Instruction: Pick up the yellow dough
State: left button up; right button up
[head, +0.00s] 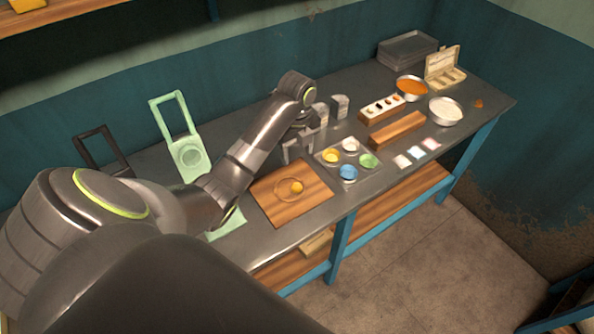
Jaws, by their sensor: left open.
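A small yellow-orange lump (297,187), which looks like the dough, lies on a square wooden board (275,207) near the front of the table. A thin round outline on the board surrounds it. A tray (345,172) behind and to the right holds round yellow (330,155), white, blue and green portions. My left gripper (316,134) is open above the table, behind the board and next to the tray's back left side. Nothing shows between its fingers. My right gripper is not in view.
A mint-green stand (190,160) and a black frame (92,136) stand at the left. To the right are a wooden block (397,130), a bowl of orange stuff (411,86), a white-filled bowl (445,111) and an open box (445,72). The table's front edge is close to the board.

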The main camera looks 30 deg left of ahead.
aim_at(297, 185)
pick_arm(q)
jog(key=f+b, duration=0.1)
jog(key=f, duration=0.1)
jog(key=f+b, duration=0.4)
jog(key=f, duration=0.1)
jog(key=shift+w+a, duration=0.25)
jog(key=shift+w, duration=0.1)
notch_tip(297, 185, down, 4)
jog(key=b, duration=0.4)
jog(key=shift+r, duration=0.2)
jog(key=shift+f+b, duration=0.5)
jog(key=shift+b, duration=0.05)
notch_tip(297, 185, down, 2)
jog(key=shift+f+b, duration=0.25)
jog(key=shift+b, duration=0.5)
jog(key=shift+f+p, duration=0.45)
jog(key=shift+f, duration=0.35)
jog(key=c, duration=0.8)
jog(key=shift+c, duration=1.2)
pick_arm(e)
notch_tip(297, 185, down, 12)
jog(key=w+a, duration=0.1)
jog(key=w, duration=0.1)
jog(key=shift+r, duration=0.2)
